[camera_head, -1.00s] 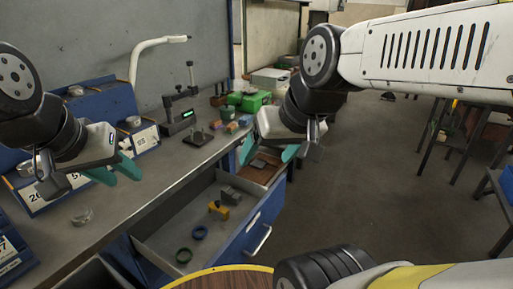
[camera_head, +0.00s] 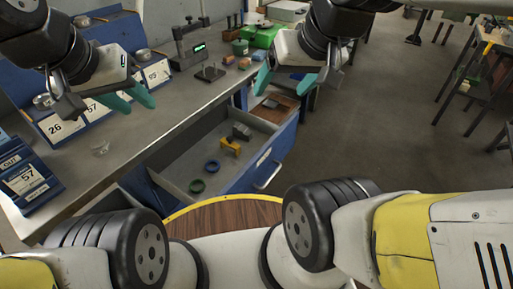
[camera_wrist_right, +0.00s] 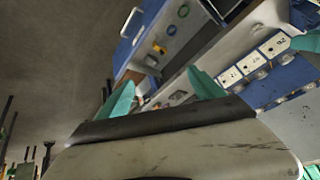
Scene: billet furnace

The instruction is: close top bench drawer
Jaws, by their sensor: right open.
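The top bench drawer (camera_head: 189,167) is pulled out from under the workbench, with its blue front and pale handle (camera_head: 268,178) facing right. It holds a grey block, a yellow clamp-like part, a blue ring and a green ring. The drawer also shows at the top of the right wrist view (camera_wrist_right: 196,38), with its handle (camera_wrist_right: 132,22). My right gripper (camera_head: 285,82) is open and empty, beyond the drawer's far end in the head view and apart from the handle. Its teal fingers show in the wrist view (camera_wrist_right: 165,92). My left gripper (camera_head: 134,102) is open and empty above the bench top.
The grey bench top (camera_head: 125,145) carries blue label bins (camera_head: 28,178), a measuring stand (camera_head: 188,50) and a green box (camera_head: 264,36). A round wooden surface with a yellow rim (camera_head: 225,212) lies close to the drawer's near side. Open floor (camera_head: 365,130) lies to the right.

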